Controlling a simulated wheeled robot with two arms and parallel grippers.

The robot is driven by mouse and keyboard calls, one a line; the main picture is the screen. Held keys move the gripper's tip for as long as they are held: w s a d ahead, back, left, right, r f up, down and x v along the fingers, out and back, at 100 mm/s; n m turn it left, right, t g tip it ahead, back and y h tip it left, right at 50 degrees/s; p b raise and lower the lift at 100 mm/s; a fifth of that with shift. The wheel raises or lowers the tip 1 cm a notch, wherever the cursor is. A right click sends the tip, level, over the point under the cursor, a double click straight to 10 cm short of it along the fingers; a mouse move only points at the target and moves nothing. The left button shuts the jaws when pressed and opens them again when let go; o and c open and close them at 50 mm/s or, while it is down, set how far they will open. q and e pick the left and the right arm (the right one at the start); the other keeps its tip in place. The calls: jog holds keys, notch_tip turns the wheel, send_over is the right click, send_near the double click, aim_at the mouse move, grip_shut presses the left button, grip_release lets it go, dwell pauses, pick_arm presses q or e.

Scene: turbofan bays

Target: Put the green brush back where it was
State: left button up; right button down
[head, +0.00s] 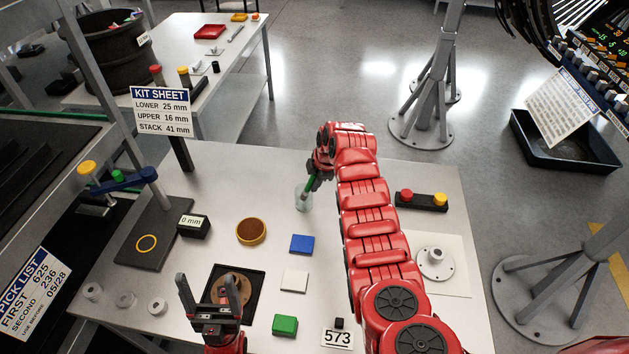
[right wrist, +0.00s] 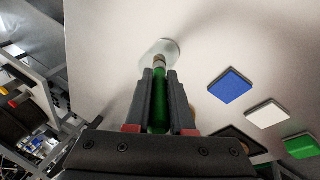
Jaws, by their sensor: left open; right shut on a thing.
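My right gripper (head: 318,172) is shut on the green brush (head: 310,188), which tilts down toward a small clear glass jar (head: 301,203) on the white table. In the right wrist view the green handle (right wrist: 159,105) lies between the two dark fingers (right wrist: 158,82), and its pale far end overlaps the jar (right wrist: 165,46). I cannot tell how far the brush's end reaches into the jar. My left gripper (head: 207,284) is open and empty, above the near part of the table, in front of a black tray with a brown round part (head: 238,286).
Blue (head: 302,244), white (head: 294,280) and green (head: 285,325) blocks lie right of the tray. A brown-filled round dish (head: 251,232) is left of the jar.

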jog(key=shift+f+b, duration=0.55)
jog(key=shift+b, duration=0.1)
jog(key=c, duration=0.8)
grip_release()
jog(key=shift+r, duration=0.1)
jog(key=shift+r+p, duration=0.7)
jog(key=shift+p, duration=0.2)
jog(key=shift+b, duration=0.3)
jog(key=b+v, duration=0.2)
jog(key=v, duration=0.9)
jog(key=shift+s+d+r, duration=0.15)
jog(key=shift+r, duration=0.15)
